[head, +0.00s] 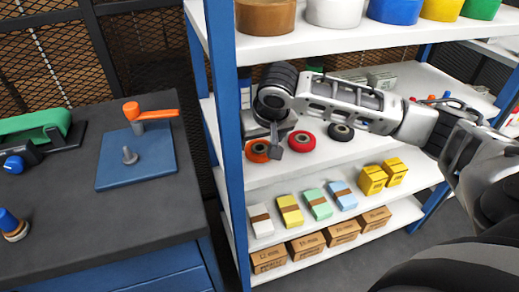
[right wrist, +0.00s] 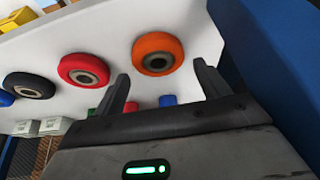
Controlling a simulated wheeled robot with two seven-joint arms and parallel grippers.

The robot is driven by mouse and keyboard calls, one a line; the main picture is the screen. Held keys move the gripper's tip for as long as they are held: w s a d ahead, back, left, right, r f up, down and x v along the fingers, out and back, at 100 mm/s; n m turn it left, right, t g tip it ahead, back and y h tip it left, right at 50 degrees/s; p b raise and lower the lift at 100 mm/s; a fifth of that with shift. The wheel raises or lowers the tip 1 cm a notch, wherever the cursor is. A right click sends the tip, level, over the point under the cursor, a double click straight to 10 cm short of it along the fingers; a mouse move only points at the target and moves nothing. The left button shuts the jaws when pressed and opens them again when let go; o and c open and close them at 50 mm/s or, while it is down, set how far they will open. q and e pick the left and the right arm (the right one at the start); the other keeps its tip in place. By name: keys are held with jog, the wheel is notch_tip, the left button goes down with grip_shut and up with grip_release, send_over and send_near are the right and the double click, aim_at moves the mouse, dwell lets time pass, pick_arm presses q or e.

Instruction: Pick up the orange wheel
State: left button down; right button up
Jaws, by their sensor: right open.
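The orange wheel (head: 254,151) lies on the middle shelf near its left end, by the blue post. My right gripper (head: 277,143) is just above it and covers part of it in the head view. In the right wrist view the orange wheel (right wrist: 157,42) sits just beyond the open fingertips of the right gripper (right wrist: 161,70), roughly between them and apart from both. Nothing is between the fingers. My left gripper is not in view.
A red wheel (head: 302,134) and a black wheel (head: 341,132) lie to the right on the same shelf. The blue post (head: 228,120) stands close on the left. Small boxes (head: 290,215) fill the shelf's lower levels. A dark workbench (head: 60,215) stands at left.

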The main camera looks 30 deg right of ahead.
jog(key=shift+x, duration=1.4)
jog(key=shift+s, duration=0.15)
jog(key=c, duration=0.8)
